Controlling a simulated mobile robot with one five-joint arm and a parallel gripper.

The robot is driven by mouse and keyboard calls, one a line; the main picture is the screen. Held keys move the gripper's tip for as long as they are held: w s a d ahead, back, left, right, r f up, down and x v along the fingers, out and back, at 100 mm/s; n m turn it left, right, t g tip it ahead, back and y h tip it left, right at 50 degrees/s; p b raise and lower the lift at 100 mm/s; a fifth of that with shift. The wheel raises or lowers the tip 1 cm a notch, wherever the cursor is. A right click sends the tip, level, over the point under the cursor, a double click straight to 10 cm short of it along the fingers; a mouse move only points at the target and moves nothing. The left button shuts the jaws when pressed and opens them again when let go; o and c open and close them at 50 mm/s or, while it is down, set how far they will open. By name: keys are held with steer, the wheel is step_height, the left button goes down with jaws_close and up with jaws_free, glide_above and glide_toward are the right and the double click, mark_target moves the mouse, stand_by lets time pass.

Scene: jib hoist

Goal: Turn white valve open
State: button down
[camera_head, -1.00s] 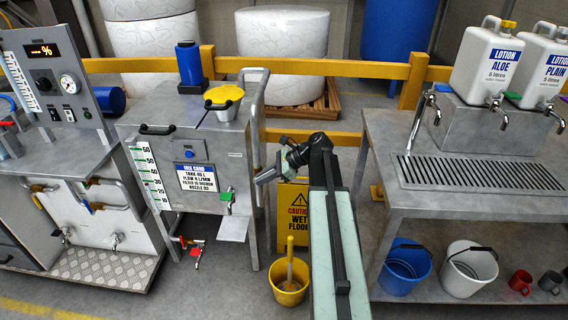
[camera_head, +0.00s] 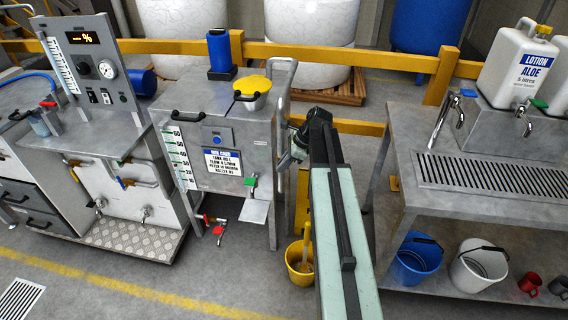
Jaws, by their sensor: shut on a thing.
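I cannot pick out a white valve for certain.
A yellow bucket (camera_head: 298,263) stands on the floor beside my arm. A steel table (camera_head: 412,160) with lotion cans is at right, with a blue bucket (camera_head: 417,259) and a white bucket (camera_head: 475,266) below.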

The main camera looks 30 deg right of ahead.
steer(key=shift+a, duration=0.15)
steer(key=c, duration=1.7)
jaws_free()
steer(key=shift+s+d+r, duration=0.1)
steer(key=shift+d+r, duration=0.1)
steer(key=shift+r, duration=0.05)
steer(key=p+v, duration=0.6)
steer(key=v, duration=0.1)
steer(key=shift+p, duration=0.4)
